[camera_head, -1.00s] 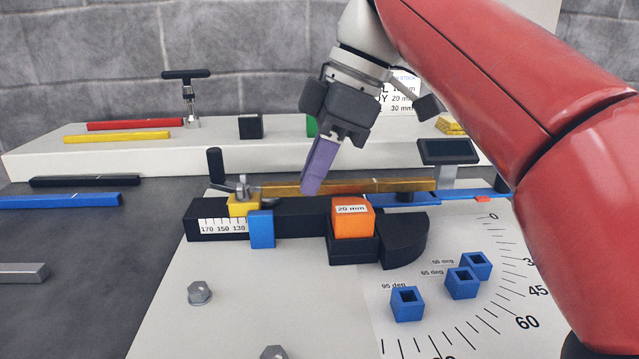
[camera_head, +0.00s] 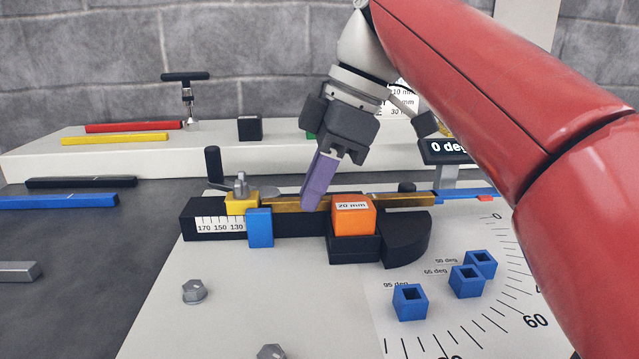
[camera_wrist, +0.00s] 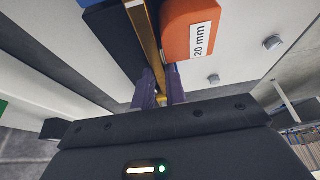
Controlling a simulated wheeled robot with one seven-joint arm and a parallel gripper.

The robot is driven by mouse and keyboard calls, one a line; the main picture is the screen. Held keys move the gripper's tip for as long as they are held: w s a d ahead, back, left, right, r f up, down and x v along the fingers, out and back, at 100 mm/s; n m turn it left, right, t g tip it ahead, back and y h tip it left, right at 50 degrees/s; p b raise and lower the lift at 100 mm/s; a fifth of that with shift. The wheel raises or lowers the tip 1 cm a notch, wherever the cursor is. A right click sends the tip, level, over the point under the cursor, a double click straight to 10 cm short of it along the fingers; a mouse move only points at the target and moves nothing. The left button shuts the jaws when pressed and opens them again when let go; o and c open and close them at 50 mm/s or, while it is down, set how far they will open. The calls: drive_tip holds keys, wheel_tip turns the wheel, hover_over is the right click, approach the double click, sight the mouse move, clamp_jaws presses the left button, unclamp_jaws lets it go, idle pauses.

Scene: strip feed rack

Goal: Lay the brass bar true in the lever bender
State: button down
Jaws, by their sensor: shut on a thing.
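The brass bar (camera_head: 405,201) lies lengthwise along the lever bender (camera_head: 290,222), behind the orange 20 mm block (camera_head: 353,215). Its left end is by the yellow clamp piece (camera_head: 242,204) and its right part reaches toward the blue lever (camera_head: 465,196). My gripper (camera_head: 312,203) has purple fingers and is shut on the bar, left of the orange block. In the wrist view the bar (camera_wrist: 143,35) runs between the fingers, beside the orange block (camera_wrist: 190,28). The fingers hide part of the bar, and its exact seating is hard to tell.
A blue stop (camera_head: 260,228) sits on the front of the bender's scale. A display (camera_head: 447,150) partly reads "0 de". Several blue sockets (camera_head: 410,302) stand on the angle plate. Coloured bars (camera_head: 115,138) lie on the rear shelf. Bolts (camera_head: 194,291) dot the front plate.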

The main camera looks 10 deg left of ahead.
drive_tip(key=c, duration=1.3)
unclamp_jaws()
drive_tip(key=shift+c, duration=0.2)
drive_tip(key=p+v, duration=0.3)
drive_tip(key=v, duration=0.4)
drive_tip(key=shift+d+r+p, duration=0.2)
drive_tip(key=shift+r+p, duration=0.1)
drive_tip(key=shift+r, duration=0.05)
